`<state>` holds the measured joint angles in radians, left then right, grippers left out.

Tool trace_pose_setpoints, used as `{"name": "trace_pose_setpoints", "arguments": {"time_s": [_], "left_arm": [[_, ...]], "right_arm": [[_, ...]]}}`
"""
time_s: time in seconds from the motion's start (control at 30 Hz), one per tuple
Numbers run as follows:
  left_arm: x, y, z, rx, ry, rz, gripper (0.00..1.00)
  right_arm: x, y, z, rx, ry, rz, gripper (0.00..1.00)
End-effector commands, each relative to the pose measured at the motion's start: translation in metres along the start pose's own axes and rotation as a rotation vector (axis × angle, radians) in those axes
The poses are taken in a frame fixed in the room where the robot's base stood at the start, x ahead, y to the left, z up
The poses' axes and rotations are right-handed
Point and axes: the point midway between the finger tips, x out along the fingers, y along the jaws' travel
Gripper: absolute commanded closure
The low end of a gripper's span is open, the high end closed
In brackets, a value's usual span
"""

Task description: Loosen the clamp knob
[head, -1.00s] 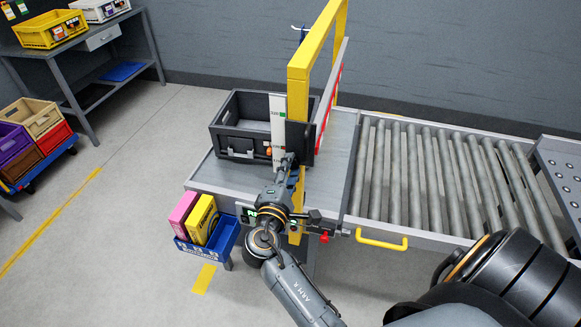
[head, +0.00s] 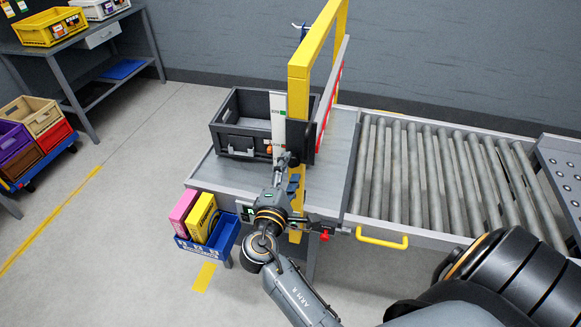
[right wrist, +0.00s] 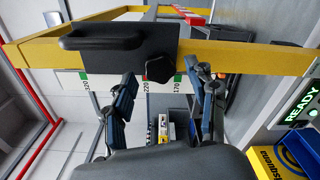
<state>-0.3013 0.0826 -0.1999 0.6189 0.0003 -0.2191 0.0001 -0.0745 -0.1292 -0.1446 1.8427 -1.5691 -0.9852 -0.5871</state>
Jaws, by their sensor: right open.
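The clamp knob (right wrist: 160,69) is a black lobed knob in the right wrist view. It sits on the lower part of a black clamp plate (right wrist: 140,44) with a bar handle (right wrist: 100,38). The plate is on a yellow frame post, and in the head view the clamp plate (head: 299,138) shows above my gripper. I cannot make out the knob in the head view. My right gripper (right wrist: 165,88) is open and empty, its two fingers apart on either side of the knob and below it in the picture. My left gripper is not in view.
The yellow frame (head: 298,85) stands over the grey bench beside a roller conveyor (head: 440,175). A black crate (head: 230,140) and a white scale strip (head: 277,115) are close behind the gripper. A blue bin (head: 222,240) hangs at the bench front.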

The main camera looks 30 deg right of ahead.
Motion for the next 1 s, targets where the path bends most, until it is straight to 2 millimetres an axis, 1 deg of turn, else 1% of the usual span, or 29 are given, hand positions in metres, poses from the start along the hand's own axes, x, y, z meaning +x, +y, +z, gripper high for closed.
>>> {"name": "trace_pose_setpoints", "arguments": {"time_s": [0.03,0.2,0.3,0.43,0.6,0.83,0.93,1.0], "left_arm": [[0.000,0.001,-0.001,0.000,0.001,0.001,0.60],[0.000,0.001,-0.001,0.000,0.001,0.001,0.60],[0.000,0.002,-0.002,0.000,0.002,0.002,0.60],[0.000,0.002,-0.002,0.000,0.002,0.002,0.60],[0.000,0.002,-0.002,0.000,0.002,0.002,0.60],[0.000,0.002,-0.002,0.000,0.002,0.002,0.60],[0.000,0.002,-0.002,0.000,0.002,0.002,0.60],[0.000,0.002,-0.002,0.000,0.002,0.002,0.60]], "right_arm": [[-0.008,-0.001,-0.001,0.000,0.003,-0.002,0.43],[-0.036,-0.001,-0.001,-0.001,0.002,-0.002,0.43],[-0.049,-0.001,-0.001,0.000,0.002,-0.003,0.43],[-0.060,0.000,-0.001,0.000,0.001,-0.002,0.43],[-0.067,-0.001,-0.001,0.001,0.002,-0.005,0.43],[-0.068,-0.002,-0.002,0.000,0.004,-0.007,0.43],[-0.065,-0.002,-0.002,0.000,0.004,-0.006,0.43],[-0.058,-0.002,-0.002,0.001,0.003,-0.006,0.43]]}}
